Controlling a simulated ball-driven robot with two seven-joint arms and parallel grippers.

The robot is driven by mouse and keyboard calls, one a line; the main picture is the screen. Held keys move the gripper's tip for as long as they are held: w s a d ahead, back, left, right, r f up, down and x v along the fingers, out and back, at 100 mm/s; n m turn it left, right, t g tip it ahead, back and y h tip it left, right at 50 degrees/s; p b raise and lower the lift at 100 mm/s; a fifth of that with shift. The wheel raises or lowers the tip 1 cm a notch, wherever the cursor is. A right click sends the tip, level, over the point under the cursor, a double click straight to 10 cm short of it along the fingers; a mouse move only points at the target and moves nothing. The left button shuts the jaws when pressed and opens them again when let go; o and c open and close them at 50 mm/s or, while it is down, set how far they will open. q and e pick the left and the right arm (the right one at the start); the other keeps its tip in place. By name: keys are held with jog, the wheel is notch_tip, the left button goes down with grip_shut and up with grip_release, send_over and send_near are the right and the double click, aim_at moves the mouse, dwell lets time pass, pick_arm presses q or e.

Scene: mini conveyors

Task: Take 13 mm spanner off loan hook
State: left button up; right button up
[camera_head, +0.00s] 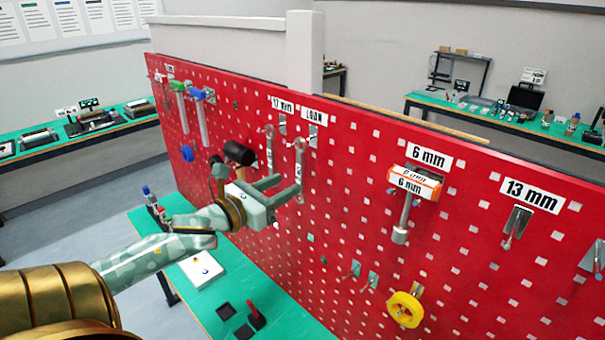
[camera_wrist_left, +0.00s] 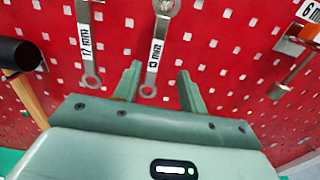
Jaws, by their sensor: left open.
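The 13 mm spanner (camera_head: 299,170) hangs upright from the hook under the LOAN label (camera_head: 314,116) on the red pegboard. In the left wrist view the spanner (camera_wrist_left: 157,52) carries a white size label, and its lower ring end shows between my fingers. My left gripper (camera_head: 284,187) is open at the spanner's lower part; it also shows in the left wrist view (camera_wrist_left: 160,82). I see no grip on the spanner, and cannot tell whether a finger touches it. The hook under the 13 mm label (camera_head: 532,195) at the right holds no spanner. My right gripper is out of view.
The 17 mm spanner (camera_head: 269,150) hangs close on the left. A black-headed mallet (camera_head: 239,153) is further left. A 6 mm tool (camera_head: 404,215) and a yellow tape roll (camera_head: 404,309) are to the right. A green bench (camera_head: 290,325) runs below the red pegboard (camera_head: 345,200).

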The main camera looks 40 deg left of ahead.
aim_at(298, 174)
pick_arm(q)
jog(key=shift+w, duration=0.8)
jog(key=shift+w+r+p, duration=0.15)
jog(key=shift+w+p, duration=0.15)
jog(key=shift+w, duration=0.15)
jog(key=w+p, duration=0.1)
jog(key=w, duration=0.3)
jog(key=shift+a, duration=0.15)
jog(key=shift+w, duration=0.3)
jog(key=shift+s, duration=0.15)
grip_shut()
